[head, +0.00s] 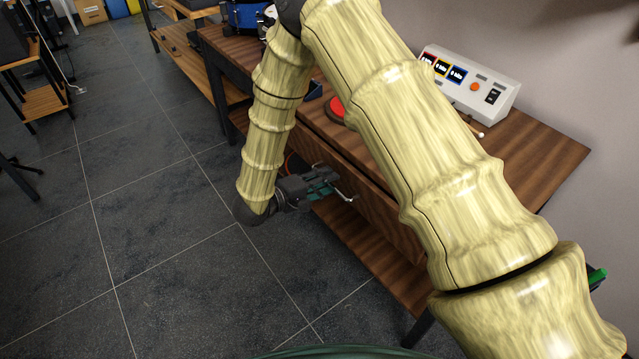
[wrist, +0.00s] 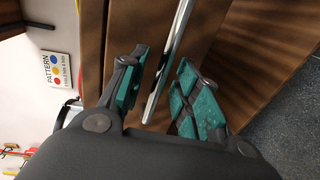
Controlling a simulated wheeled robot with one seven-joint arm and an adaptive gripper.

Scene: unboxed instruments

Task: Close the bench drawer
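The bench (head: 545,150) is dark wood with a lower shelf (head: 365,245). The drawer front (head: 375,200) is a wooden panel below the bench top, partly hidden behind my arm; how far it stands out I cannot tell. Its thin metal handle (head: 345,196) shows beside my gripper (head: 326,183). In the wrist view, the handle (wrist: 168,60) runs between the two green-padded fingers of my gripper (wrist: 162,88). The fingers are apart, with visible room on both sides of the bar. The drawer panel (wrist: 150,30) lies behind it.
A white control box (head: 470,85) and a red button (head: 336,108) sit on the bench top. A blue drum-like object (head: 245,15) is at the far end. A pattern sign (wrist: 58,75) shows in the wrist view. The tiled floor (head: 150,200) left of the bench is clear.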

